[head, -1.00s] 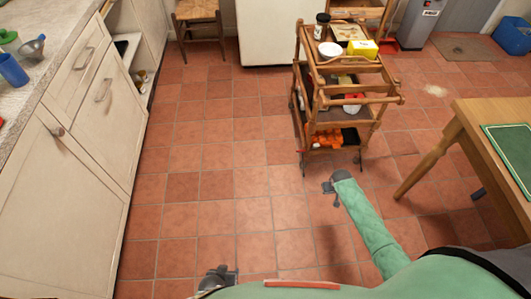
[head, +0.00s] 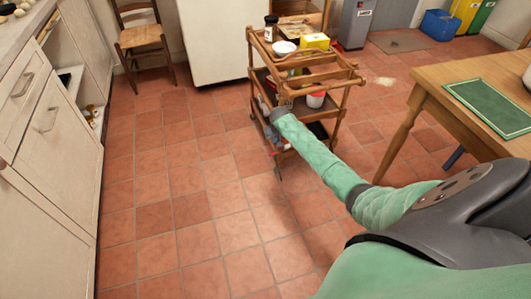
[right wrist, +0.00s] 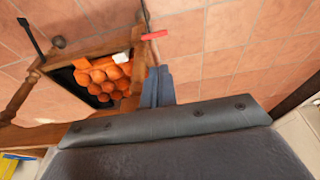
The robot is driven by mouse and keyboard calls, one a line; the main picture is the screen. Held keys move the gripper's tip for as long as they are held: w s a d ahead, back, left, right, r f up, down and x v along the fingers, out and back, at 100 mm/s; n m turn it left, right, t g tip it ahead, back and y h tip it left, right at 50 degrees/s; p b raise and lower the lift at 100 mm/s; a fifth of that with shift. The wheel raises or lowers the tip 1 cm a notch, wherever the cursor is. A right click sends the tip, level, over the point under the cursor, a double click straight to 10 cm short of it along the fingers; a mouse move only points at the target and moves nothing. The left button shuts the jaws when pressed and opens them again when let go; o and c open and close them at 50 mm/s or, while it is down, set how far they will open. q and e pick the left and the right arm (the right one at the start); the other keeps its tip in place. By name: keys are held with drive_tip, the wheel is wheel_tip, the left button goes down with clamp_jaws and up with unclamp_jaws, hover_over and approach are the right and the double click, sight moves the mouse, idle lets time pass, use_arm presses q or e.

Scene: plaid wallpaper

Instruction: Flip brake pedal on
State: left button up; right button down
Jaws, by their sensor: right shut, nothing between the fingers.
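The wooden trolley (head: 300,62) stands on the tiled floor in the head view. In the right wrist view a small red piece (right wrist: 154,35) sits beside one of its legs, low near the floor. It looks like a brake pedal, but I cannot tell its position. My right gripper (right wrist: 158,72) is shut and empty, its fingertips a short gap below the red piece in that picture. In the head view the gripper (head: 270,135) is at the trolley's near left corner, partly hidden by my wrist. My left gripper is not in view.
The trolley's lower shelf holds orange items (right wrist: 100,78). A white bowl (head: 284,48) and a yellow box (head: 315,41) stand on top. A wooden table (head: 440,75) is at the right, cabinets (head: 45,130) at the left.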

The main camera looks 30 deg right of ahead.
drive_tip(key=shift+f, duration=0.15)
drive_tip(key=b+x, duration=0.2)
drive_tip(key=x, duration=0.7)
drive_tip(key=shift+f, duration=0.4)
drive_tip(key=shift+w, duration=0.1)
